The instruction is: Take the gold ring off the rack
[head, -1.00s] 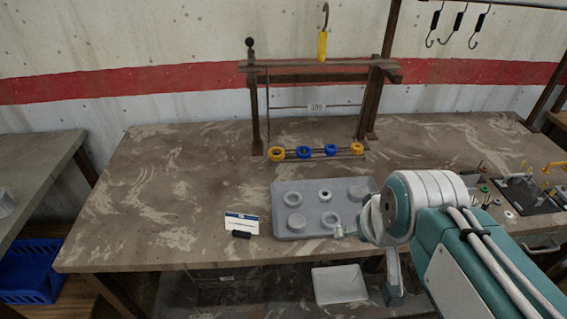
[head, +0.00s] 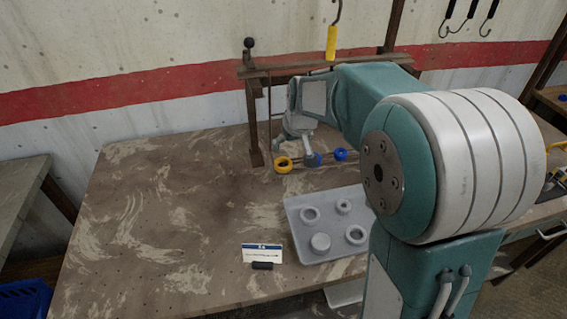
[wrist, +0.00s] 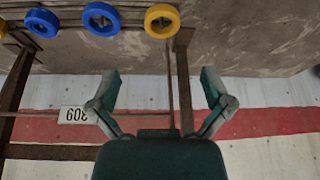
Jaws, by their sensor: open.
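A gold-yellow ring (head: 283,164) sits at the left end of the low rail (head: 297,160) on the rack (head: 255,125). In the wrist view this ring (wrist: 162,20) is at the top, beyond my open fingers, apart from them. Two blue rings are on the rail beside it; one (head: 340,154) shows clearly, and the other (head: 315,160) is partly covered by my gripper. The wrist view shows both blue rings (wrist: 101,18) left of the gold one. My gripper (wrist: 160,80) is open and empty. The rail's right end is hidden behind my arm in the head view.
A grey tray (head: 300,238) with several round pieces lies in front of the rack. A yellow-handled hook (head: 331,42) hangs above the rack. The table's left side is clear.

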